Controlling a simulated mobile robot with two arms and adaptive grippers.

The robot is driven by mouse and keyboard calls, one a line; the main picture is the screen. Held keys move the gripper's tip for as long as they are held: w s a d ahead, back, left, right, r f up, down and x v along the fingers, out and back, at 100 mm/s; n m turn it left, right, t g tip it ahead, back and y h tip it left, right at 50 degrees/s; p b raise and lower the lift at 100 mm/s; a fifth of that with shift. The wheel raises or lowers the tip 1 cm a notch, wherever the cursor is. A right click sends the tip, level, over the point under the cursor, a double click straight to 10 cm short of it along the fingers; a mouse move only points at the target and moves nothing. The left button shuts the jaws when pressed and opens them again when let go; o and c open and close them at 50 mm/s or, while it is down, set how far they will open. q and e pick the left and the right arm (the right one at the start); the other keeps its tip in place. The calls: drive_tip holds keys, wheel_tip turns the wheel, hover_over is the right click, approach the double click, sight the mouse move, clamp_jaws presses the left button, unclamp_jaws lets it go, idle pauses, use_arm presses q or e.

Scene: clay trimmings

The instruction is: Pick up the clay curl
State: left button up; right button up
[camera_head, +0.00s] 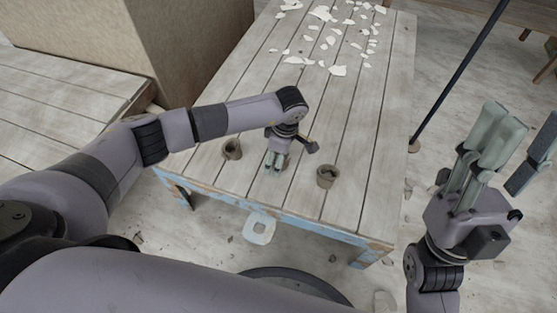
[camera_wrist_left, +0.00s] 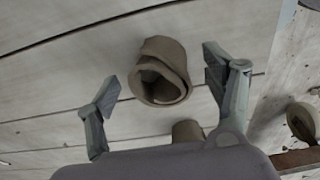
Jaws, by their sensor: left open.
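A brown rolled clay curl (camera_wrist_left: 160,72), open at its end, lies on the table planks in the left wrist view. It is between and slightly beyond the two spread fingers of my open left gripper (camera_wrist_left: 163,88), with gaps at both sides. In the head view my left gripper (camera_head: 276,163) points down at the near part of the table. Brown curl-like pieces stand left (camera_head: 232,149) and right (camera_head: 326,176) of it. I cannot tell which matches the curl. My right gripper (camera_head: 505,145) is raised at the right, away from the table; its finger gap is unclear.
In the left wrist view, another brown piece (camera_wrist_left: 187,130) is partly hidden by my gripper, and one (camera_wrist_left: 303,120) is at the right edge. White shards (camera_head: 325,14) cover the table's far end. A dark pole (camera_head: 460,72) stands right of the table (camera_head: 385,110).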

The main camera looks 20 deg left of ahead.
use_arm(q)
drive_tip(key=shift+f, duration=0.2)
drive_tip(key=shift+c, duration=0.5)
drive_tip(key=c, duration=1.2)
